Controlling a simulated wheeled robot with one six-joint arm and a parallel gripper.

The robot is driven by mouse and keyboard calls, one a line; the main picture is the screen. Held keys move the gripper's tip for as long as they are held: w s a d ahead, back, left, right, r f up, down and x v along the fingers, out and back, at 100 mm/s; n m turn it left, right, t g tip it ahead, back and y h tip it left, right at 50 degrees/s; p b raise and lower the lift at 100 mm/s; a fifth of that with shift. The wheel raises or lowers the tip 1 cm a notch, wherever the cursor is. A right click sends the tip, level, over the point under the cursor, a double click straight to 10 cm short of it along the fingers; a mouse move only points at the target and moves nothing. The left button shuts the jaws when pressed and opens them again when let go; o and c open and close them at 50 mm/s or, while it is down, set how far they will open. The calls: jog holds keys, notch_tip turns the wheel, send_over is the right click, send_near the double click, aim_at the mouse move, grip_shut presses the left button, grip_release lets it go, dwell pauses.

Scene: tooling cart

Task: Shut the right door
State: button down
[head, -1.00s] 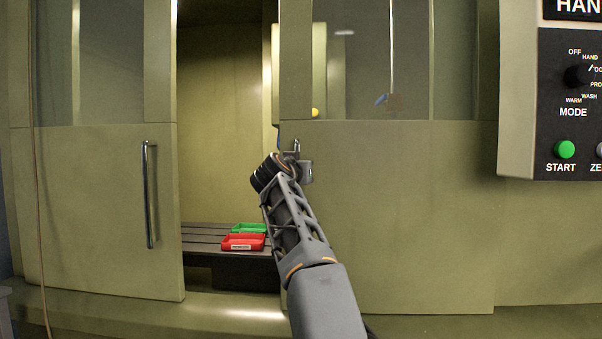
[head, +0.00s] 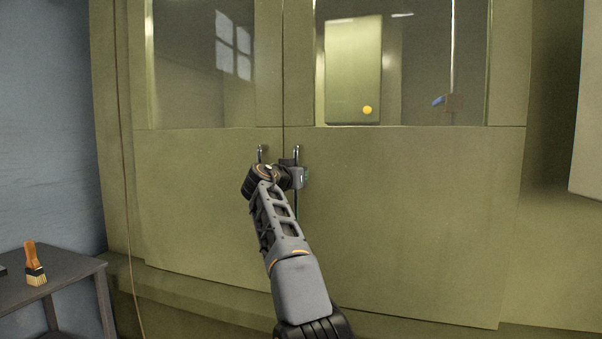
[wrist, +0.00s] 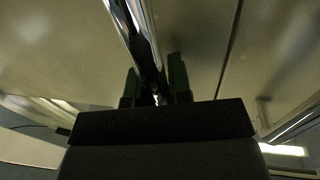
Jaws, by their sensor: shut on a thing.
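The right door (head: 400,220) is a olive-green panel with a window in its upper part. Its edge meets the left door (head: 200,200) at a thin vertical seam, with no visible opening between them. My gripper (head: 298,176) is shut on the right door's handle (head: 297,151), a vertical metal bar. In the wrist view the bar (wrist: 136,35) runs between the two dark fingers of my gripper (wrist: 156,88). My gripper and wrist hide part of the handle in the head view.
The left door's handle (head: 260,152) stands close beside my wrist, partly hidden by it. A grey table (head: 65,275) with a brush (head: 35,265) on it is at the lower left. A hanging cable (head: 130,240) runs down the left side.

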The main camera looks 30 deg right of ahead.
jog(key=shift+a+r, duration=0.1)
jog(key=shift+r, duration=0.05)
jog(key=c, duration=1.3)
grip_release()
jog(key=shift+w, duration=0.2)
jog(key=shift+c, duration=0.2)
jog(key=shift+s+a, duration=0.1)
jog(key=b+v, duration=0.5)
jog(key=v, duration=0.8)
jog(key=shift+s+a, duration=0.25)
jog(key=s+a+f+n+g+y+p, duration=0.3)
jog(key=s+f+y+p, duration=0.4)
jog(key=s+f+p, duration=0.3)
jog(key=s+a+f+n+g+y+p, duration=0.3)
jog(key=s+a+f+n+y+p, duration=0.2)
jog(key=s+p, duration=0.9)
notch_tip(320, 180, down, 6)
jog(key=s+n+y, duration=0.2)
jog(key=n+y, duration=0.1)
jog(key=shift+s+r, duration=0.2)
jog(key=shift+s, duration=0.05)
